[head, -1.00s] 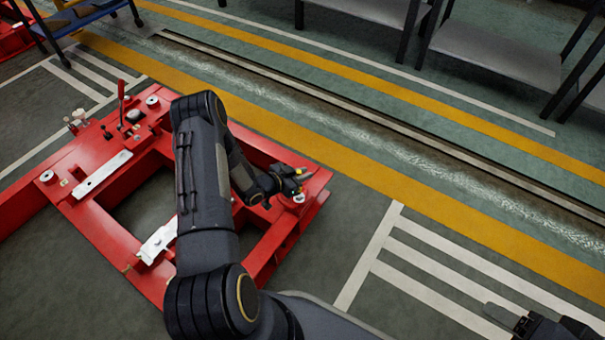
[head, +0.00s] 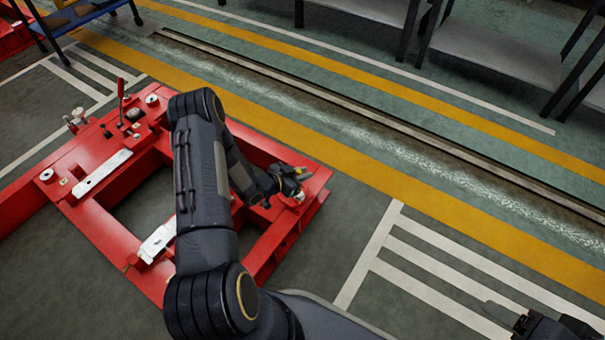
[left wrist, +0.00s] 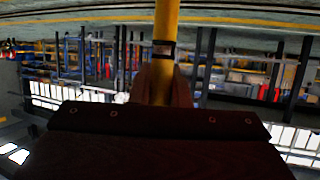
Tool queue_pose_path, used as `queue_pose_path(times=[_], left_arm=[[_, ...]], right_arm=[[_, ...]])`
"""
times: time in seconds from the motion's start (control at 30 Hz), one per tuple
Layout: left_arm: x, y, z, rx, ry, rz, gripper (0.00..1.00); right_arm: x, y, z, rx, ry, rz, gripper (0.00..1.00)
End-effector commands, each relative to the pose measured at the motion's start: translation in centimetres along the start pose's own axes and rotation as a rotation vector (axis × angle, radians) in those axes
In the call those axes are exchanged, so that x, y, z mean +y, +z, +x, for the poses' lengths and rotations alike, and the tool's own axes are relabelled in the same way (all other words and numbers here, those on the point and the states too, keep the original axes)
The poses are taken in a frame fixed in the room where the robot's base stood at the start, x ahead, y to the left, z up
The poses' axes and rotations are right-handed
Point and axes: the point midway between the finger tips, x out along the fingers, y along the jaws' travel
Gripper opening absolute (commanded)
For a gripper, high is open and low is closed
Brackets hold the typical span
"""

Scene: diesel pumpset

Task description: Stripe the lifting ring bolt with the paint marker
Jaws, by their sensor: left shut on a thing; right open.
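My left gripper (head: 301,175) is over the right corner of the red frame. It is shut on the paint marker, a yellow barrel with a dark band (left wrist: 166,28), which runs up out of the jaws in the left wrist view. In the head view the marker is too small to make out clearly. A small pale fitting (head: 299,196) just below the gripper may be the lifting ring bolt; the gripper partly hides it, and I cannot tell whether the marker touches it. My right gripper (head: 499,312) is open at the lower right, apart from the frame.
The red frame (head: 100,225) carries pale metal plates (head: 102,174), a lever (head: 120,92) and several round fittings. My left arm covers its middle. Grey shelves (head: 495,55) stand at the back right.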

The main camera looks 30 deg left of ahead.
Motion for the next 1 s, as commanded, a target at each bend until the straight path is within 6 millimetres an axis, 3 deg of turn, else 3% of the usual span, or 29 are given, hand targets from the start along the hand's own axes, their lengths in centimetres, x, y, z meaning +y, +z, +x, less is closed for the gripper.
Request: queue_pose_path(times=[0.8,1.0], left_arm=[[-0.1,-4.4,-1.8,0.001,-0.001,0.001,0.00],[0.0,-4.7,-1.9,0.001,0.000,0.001,0.00]], right_arm=[[-1.1,-1.3,-2.5,0.000,0.000,0.000,0.61],[-1.2,-1.3,-2.6,0.000,0.000,0.000,0.61]])
